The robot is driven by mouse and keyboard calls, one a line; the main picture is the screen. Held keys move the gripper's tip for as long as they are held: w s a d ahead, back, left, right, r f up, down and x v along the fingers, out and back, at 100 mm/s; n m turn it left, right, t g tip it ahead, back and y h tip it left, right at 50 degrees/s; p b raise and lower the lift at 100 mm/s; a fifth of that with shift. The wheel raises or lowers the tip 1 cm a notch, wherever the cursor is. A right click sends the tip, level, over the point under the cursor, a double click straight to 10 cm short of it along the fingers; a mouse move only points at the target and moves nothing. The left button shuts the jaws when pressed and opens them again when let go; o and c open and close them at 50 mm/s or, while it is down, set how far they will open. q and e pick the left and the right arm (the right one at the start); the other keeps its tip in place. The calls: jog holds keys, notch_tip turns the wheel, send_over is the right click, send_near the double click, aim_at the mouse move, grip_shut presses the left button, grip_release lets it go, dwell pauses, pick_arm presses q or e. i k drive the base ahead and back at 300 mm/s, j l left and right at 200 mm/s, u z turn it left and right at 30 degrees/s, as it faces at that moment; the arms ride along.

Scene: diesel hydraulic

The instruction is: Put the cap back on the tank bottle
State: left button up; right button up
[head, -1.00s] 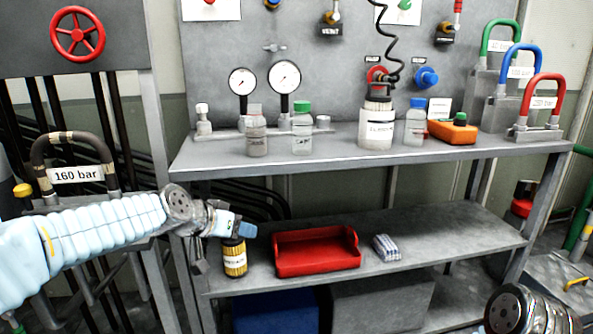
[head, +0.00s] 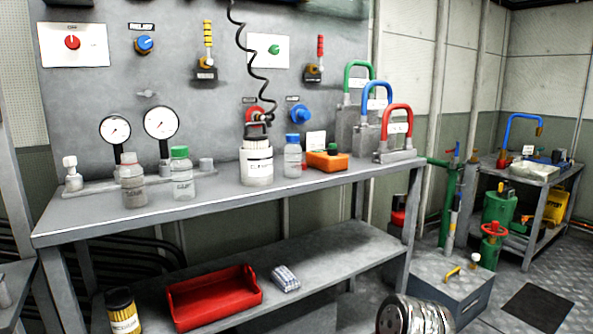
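On the bench top stand a bottle with a greyish top (head: 133,182), a clear bottle with a green cap (head: 181,175) and a clear bottle with a blue cap (head: 292,157). Their labels are too small to read, so I cannot tell which is the tank bottle. I cannot tell whether the greyish-topped bottle is capped. No loose cap is clearly visible. Neither of my grippers is in view; only a link of my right arm shows at the bottom edge.
The bench (head: 330,180) also holds a white container (head: 257,165), an orange item (head: 328,162) and handled weights (head: 397,156). The lower shelf holds a red tray (head: 215,298), a small striped pack (head: 285,279) and a yellow-and-black container (head: 123,312). A grey box (head: 450,285) stands right.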

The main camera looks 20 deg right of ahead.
aim_at(131, 174)
jog(key=i+l+z, duration=0.3)
jog(key=l, duration=0.3)
jog(key=i+l+z, duration=0.3)
jog(key=i+l, duration=0.15)
jog(key=i, duration=0.15)
